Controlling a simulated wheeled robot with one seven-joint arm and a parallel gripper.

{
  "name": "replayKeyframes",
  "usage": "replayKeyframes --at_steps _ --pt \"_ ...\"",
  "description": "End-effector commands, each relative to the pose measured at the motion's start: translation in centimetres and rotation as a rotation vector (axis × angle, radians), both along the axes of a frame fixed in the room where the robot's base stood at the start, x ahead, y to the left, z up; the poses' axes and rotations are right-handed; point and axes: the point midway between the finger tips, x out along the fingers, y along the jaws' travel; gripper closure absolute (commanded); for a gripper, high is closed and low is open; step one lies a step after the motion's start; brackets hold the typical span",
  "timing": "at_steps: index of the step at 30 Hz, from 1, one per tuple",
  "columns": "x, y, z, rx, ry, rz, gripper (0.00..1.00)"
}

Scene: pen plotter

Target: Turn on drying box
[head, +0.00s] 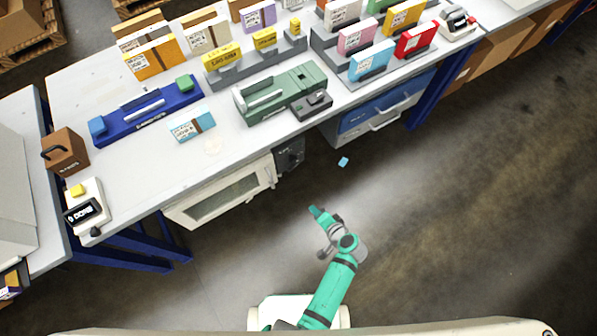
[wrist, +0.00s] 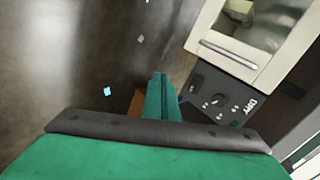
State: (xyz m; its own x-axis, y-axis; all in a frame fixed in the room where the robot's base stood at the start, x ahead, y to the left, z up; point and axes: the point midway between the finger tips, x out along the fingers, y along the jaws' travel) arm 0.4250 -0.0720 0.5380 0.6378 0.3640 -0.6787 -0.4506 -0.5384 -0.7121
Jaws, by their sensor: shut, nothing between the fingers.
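The drying box (head: 222,194) hangs under the front edge of the white workbench in the head view. It has a cream door with a window and a dark control panel (head: 290,155) at its right end. In the wrist view the drying box door (wrist: 240,45) is at the upper right, and the dark panel (wrist: 215,97) with knobs and small white lettering lies below it. My gripper (head: 314,210) is shut and empty, in front of the bench and apart from the panel. In the wrist view my gripper (wrist: 158,78) is left of the panel.
The workbench (head: 140,185) carries a blue device (head: 150,112), a green device (head: 280,92) and several coloured boxes. Blue drawers (head: 375,110) stand under it to the right. A small blue piece (head: 343,161) lies on the floor. The floor around my arm is clear.

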Motion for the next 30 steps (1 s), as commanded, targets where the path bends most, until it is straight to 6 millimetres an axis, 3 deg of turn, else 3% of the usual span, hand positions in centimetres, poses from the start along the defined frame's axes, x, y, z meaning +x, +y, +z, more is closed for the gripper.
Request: replayKeyframes --at_steps 3,11,17,30 --pt "2.8 -1.0 1.1 0.1 -0.015 0.012 1.0" --pt "6.1 -2.3 3.8 0.254 -0.051 0.052 1.0" --pt "6.8 -2.7 4.6 0.291 -0.063 0.066 1.0" --pt "7.2 -2.3 4.3 0.292 -0.062 0.067 1.0"
